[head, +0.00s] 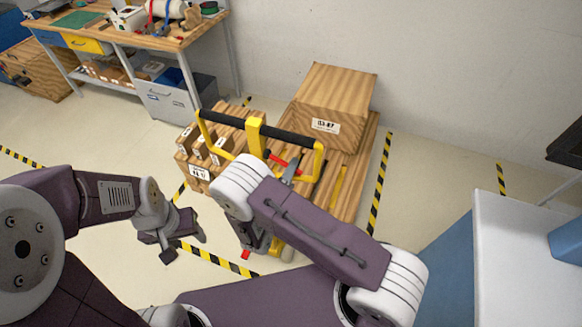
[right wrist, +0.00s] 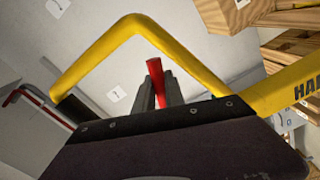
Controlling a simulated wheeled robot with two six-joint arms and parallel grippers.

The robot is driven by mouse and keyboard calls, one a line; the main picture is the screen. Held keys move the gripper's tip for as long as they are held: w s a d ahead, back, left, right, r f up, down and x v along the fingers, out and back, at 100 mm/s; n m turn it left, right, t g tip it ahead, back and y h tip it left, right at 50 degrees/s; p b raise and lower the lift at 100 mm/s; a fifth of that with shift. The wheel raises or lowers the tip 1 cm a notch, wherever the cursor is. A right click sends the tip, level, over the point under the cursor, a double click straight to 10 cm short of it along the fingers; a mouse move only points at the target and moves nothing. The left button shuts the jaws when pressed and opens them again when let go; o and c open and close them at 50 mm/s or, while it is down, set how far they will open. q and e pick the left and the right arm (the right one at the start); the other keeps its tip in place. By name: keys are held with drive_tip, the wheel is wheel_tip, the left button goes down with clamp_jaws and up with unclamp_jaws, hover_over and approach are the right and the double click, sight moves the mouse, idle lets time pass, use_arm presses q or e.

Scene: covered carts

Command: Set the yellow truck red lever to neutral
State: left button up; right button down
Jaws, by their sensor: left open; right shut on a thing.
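The yellow truck (head: 256,136) stands in the middle of the head view, with a yellow handle frame and black grips. Its red lever (head: 279,162) shows inside the handle frame, partly hidden by my right arm. In the right wrist view the red lever (right wrist: 158,82) stands between the grey fingertips of my right gripper (right wrist: 156,97), which is shut on it. The yellow handle frame (right wrist: 90,57) arches around them. My left gripper (head: 184,243) is open and empty, left of the truck and apart from it.
The truck carries a large wooden crate (head: 335,88) and smaller wooden boxes (head: 198,150). A workbench (head: 130,40) stands at the back left. A white-topped cart or table (head: 525,250) is at the right. Free floor with striped tape lies left of the truck.

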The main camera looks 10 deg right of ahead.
drive_tip(key=r+n, duration=0.2)
drive_tip(key=n, duration=0.1)
drive_tip(key=r+n, duration=0.1)
drive_tip(key=shift+s+d+r, duration=0.1)
drive_tip(key=shift+s+d, duration=0.1)
drive_tip(key=shift+d, duration=0.1)
drive_tip(key=c, duration=1.4)
unclamp_jaws()
